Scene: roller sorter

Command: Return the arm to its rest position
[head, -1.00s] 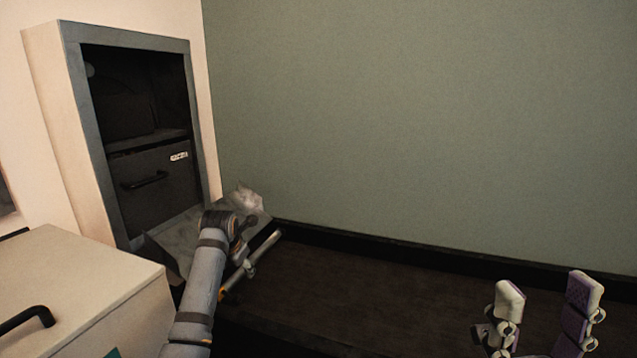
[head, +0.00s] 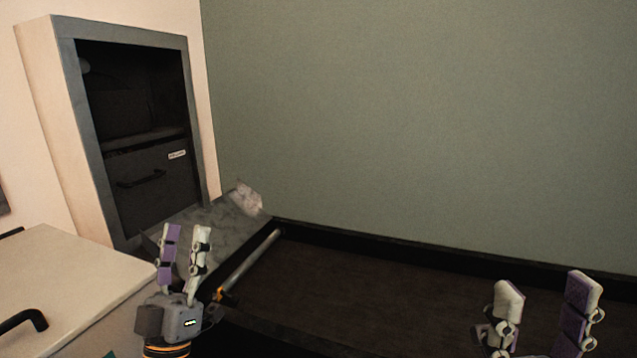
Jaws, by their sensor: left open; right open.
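My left gripper (head: 184,246) is at the lower left of the head view. Its two purple-and-white fingers point up and stand apart with nothing between them. It shows in front of a grey metal chute (head: 213,222). My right gripper (head: 542,296) is at the lower right edge, its fingers pointing up, open and empty. It shows in front of the dark roller bed. Most of both arms is below the picture.
A dark cabinet opening with a grey frame (head: 205,150) stands at the left. A pale cabinet (head: 75,275) with a black handle (head: 25,320) is at the lower left. The bed's middle looks clear.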

